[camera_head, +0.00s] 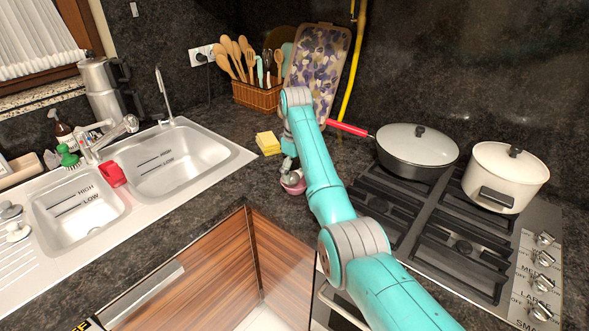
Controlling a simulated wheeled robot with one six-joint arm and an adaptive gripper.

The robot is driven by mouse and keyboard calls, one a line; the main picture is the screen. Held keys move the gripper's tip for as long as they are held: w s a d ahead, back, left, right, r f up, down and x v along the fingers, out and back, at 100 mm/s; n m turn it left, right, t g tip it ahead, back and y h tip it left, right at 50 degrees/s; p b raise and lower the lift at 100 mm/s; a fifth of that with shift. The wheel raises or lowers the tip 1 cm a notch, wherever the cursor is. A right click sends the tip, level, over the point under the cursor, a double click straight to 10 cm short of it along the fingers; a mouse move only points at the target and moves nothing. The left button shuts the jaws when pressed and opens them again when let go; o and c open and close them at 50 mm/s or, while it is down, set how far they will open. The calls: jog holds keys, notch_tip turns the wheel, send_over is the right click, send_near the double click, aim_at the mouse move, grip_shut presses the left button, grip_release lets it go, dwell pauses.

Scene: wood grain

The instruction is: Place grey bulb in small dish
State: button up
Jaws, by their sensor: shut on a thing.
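My gripper (289,167) hangs at the end of my turquoise arm, low over the counter between the sink and the hob. It is shut on the grey bulb (291,179), which shows only as a small grey shape under the fingers. The small dish (297,189) is pinkish and sits on the dark counter directly below. The bulb appears at or just inside the dish's rim; I cannot tell whether it touches the dish. My gripper and arm partly hide both.
A yellow sponge (268,143) lies just behind and left of the dish. A red-handled pan (416,153) and a white pot (505,178) stand on the hob at right. The sink (180,160) is at left. A utensil basket (257,96) stands behind.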

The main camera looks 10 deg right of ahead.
aim_at(295, 172)
jog(key=o, duration=1)
jog(key=shift+r, duration=3.55)
